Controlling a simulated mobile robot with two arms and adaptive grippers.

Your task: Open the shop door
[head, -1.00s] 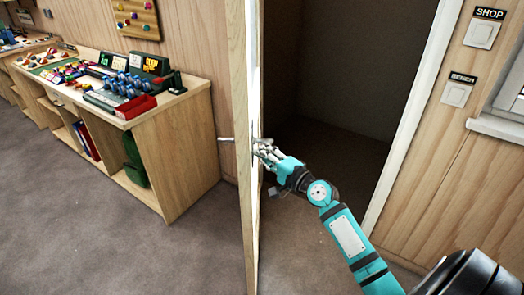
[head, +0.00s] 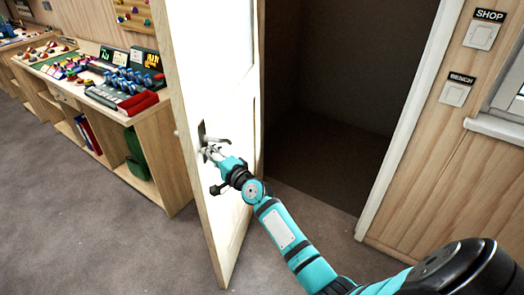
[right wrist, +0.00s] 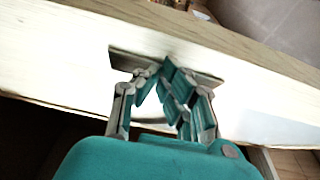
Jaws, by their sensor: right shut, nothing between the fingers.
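The shop door (head: 222,200) stands open in the head view, its pale inner face turned towards me and its wooden edge to the left. A dark handle plate (head: 202,133) sits near that free edge; it also shows in the right wrist view (right wrist: 125,60). My right gripper (head: 208,150) is at the handle, close to the door face. In the right wrist view its fingers (right wrist: 166,75) are drawn together in front of the plate with nothing held. The fingers partly hide the handle, so contact is unclear. My left gripper is out of view.
A dark doorway (head: 340,110) is open right of the door. Switches labelled SHOP (head: 481,37) and BENCH (head: 455,94) are on the wooden wall at right. The grey floor (head: 70,230) in front is clear.

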